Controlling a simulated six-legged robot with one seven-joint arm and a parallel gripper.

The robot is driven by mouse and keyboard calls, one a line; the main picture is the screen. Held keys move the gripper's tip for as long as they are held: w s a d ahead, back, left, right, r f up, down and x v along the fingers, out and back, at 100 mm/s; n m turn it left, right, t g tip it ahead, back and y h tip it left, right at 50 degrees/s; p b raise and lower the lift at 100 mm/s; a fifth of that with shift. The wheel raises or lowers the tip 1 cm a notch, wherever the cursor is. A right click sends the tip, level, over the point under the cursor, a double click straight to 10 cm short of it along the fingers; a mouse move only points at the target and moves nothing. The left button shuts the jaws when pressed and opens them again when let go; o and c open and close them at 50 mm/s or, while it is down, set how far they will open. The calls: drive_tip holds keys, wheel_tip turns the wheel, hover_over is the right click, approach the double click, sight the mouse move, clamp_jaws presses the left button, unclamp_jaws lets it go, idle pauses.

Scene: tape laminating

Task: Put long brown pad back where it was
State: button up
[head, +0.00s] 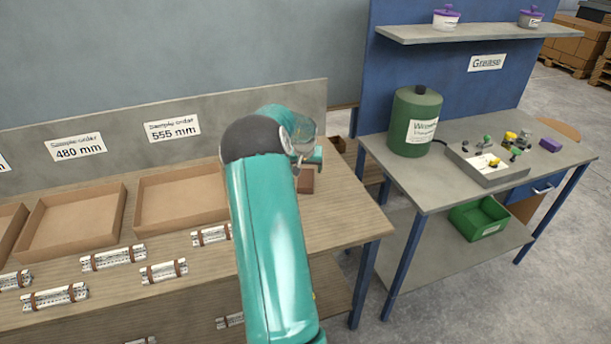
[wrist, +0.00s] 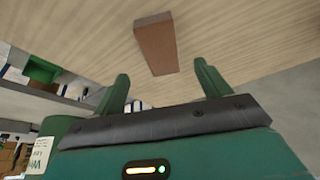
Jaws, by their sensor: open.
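The long brown pad (wrist: 156,46) lies on the wooden table in the wrist view, just beyond my open fingers and apart from them. In the head view the pad (head: 306,181) shows partly beside my arm's end, near the table's right end. My gripper (wrist: 160,90) is open with nothing between its two green fingers. In the head view my arm's end covers most of the gripper.
The wooden table (head: 345,215) holds cardboard trays (head: 75,240) and several bundled parts (head: 113,258) on the left. A second bench (head: 450,185) on the right holds a green canister (head: 414,125) and a grey box of knobs. A green bin (head: 479,218) sits below.

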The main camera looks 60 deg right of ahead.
drive_tip(key=w+a+r+n+t+y, duration=0.1)
drive_tip(key=w+a+r, duration=0.3)
drive_tip(key=a+r, duration=0.25)
drive_tip(key=w+a+r+n+t, duration=0.1)
drive_tip(key=w+a+r, duration=0.3)
drive_tip(key=a+r, duration=0.3)
drive_tip(key=w+a+r+n+t+y, duration=0.1)
drive_tip(key=w+a+r+n, duration=0.15)
drive_tip(key=a, duration=0.85)
drive_tip(key=w+a+r+n+y, duration=0.1)
drive_tip(key=a+r, duration=0.3)
drive_tip(key=a, duration=0.8)
drive_tip(key=s+a+r+n+y, duration=0.1)
drive_tip(key=s+a+r+n, duration=0.15)
drive_tip(key=a, duration=0.65)
drive_tip(key=s+a+r+n, duration=0.15)
drive_tip(key=s+a, duration=0.25)
drive_tip(key=a, duration=0.5)
drive_tip(key=s+a+f+n, duration=0.2)
drive_tip(key=s+a+n, duration=0.2)
drive_tip(key=s+a, duration=0.5)
drive_tip(key=shift+s+a+f+t, duration=0.2)
drive_tip(key=shift+s+a+t, duration=0.15)
drive_tip(key=shift+a, duration=0.3)
